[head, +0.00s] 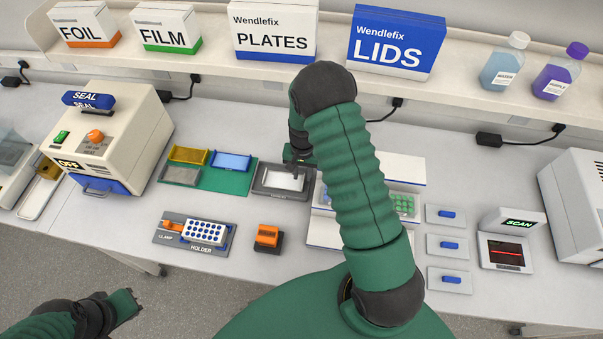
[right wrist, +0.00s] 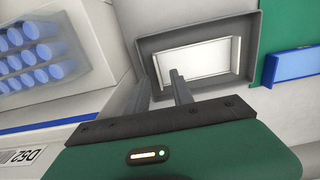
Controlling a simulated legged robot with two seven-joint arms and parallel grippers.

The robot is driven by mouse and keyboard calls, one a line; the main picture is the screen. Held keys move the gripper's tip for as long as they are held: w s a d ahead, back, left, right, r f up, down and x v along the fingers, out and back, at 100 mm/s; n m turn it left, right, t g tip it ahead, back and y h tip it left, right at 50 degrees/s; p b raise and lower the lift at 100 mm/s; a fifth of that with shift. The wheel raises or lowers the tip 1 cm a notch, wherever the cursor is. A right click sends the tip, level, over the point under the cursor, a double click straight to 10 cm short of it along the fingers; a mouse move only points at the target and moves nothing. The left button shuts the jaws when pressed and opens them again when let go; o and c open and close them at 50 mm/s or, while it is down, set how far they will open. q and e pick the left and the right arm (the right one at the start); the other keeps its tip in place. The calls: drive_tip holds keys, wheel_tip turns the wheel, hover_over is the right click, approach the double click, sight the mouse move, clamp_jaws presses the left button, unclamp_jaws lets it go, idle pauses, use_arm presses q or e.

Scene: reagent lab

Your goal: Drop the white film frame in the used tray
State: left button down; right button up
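The white film frame (head: 285,179) lies inside the dark grey tray (head: 259,190) on the bench. In the right wrist view the white frame (right wrist: 207,57) rests flat within the walls of the grey tray (right wrist: 148,47). My right gripper (head: 298,169) is over the tray's back right part, partly hidden by my arm.
A green mat (head: 228,183) left of the tray holds a yellow frame (head: 188,155), a grey frame (head: 181,176) and a blue frame (head: 231,161). A holder with a plate (head: 204,232) and an orange block (head: 267,237) stand in front. The sealer (head: 115,130) is at left.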

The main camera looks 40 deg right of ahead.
drive_tip(key=shift+s+f, duration=0.1)
drive_tip(key=shift+f, duration=0.05)
wheel_tip(320, 180, up, 17)
drive_tip(key=b, duration=0.3)
idle(0.5)
